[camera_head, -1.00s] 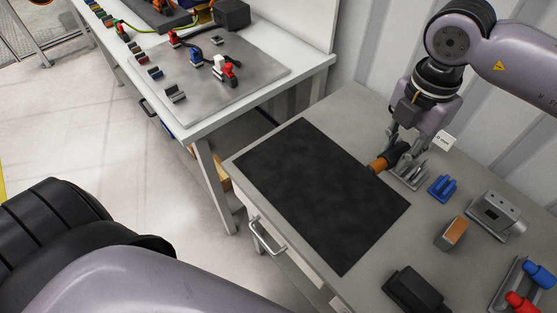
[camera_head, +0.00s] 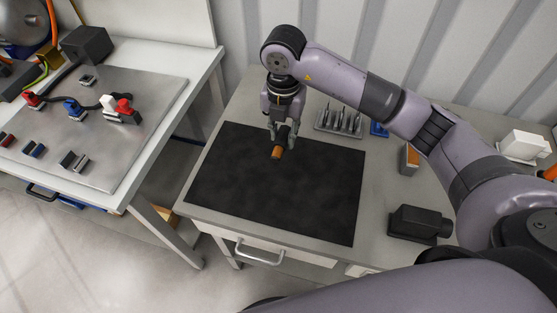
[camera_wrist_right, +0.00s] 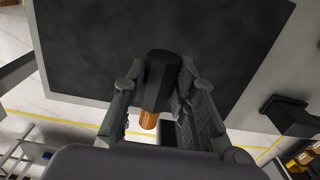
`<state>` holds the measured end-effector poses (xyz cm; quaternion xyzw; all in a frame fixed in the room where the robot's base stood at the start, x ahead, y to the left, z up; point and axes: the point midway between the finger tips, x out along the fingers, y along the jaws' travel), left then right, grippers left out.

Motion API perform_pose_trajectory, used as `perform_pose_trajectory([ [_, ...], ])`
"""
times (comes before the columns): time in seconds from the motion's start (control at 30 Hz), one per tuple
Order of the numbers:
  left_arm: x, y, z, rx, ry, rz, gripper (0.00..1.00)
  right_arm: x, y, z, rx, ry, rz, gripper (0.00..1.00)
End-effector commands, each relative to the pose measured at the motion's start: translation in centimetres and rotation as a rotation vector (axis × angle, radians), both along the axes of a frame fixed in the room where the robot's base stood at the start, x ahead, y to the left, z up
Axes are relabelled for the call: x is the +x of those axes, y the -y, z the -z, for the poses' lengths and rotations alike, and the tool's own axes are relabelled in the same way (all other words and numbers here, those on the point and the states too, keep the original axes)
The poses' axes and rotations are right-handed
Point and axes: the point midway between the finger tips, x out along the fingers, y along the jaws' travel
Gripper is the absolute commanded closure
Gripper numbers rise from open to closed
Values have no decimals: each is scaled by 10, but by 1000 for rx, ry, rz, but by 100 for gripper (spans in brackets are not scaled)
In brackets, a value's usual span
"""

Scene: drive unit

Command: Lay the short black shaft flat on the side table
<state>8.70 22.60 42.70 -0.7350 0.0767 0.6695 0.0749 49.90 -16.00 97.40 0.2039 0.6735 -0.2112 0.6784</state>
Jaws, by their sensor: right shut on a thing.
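The short black shaft (camera_wrist_right: 161,78), dark with an orange end, is between the fingers of my right gripper (camera_wrist_right: 163,92). The gripper is shut on it. In the head view, my right gripper (camera_head: 282,139) points down over the far part of the black mat (camera_head: 280,200) on the grey side table (camera_head: 384,182). Mainly the orange end of the shaft (camera_head: 277,152) shows there; the fingers hide much of the rest. I cannot tell whether the shaft touches the mat. My left gripper is not in view.
A rack (camera_head: 340,121) of upright grey parts stands right of the gripper. A blue holder (camera_head: 379,129), an orange-faced block (camera_head: 410,159) and a black boxy part (camera_head: 417,223) stand further right. The mat's front is clear. A white workbench (camera_head: 135,185) is at left.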

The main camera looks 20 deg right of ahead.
Motion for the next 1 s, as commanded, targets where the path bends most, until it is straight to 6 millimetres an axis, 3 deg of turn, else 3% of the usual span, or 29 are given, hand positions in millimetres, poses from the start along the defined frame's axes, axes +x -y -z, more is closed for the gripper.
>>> perform_pose_trajectory([
  [0.1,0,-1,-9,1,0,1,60,-2,0,31,-1,-6,1,100],
  [0.3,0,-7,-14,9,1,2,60,-1,-1,68,0,-2,-1,100],
  [0.47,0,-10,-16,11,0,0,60,0,-1,81,0,-2,-1,100],
  [0.7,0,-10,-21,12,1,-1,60,-1,-1,114,2,-2,0,100],
  [1.0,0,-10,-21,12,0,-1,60,0,-1,120,1,1,-2,100],
])
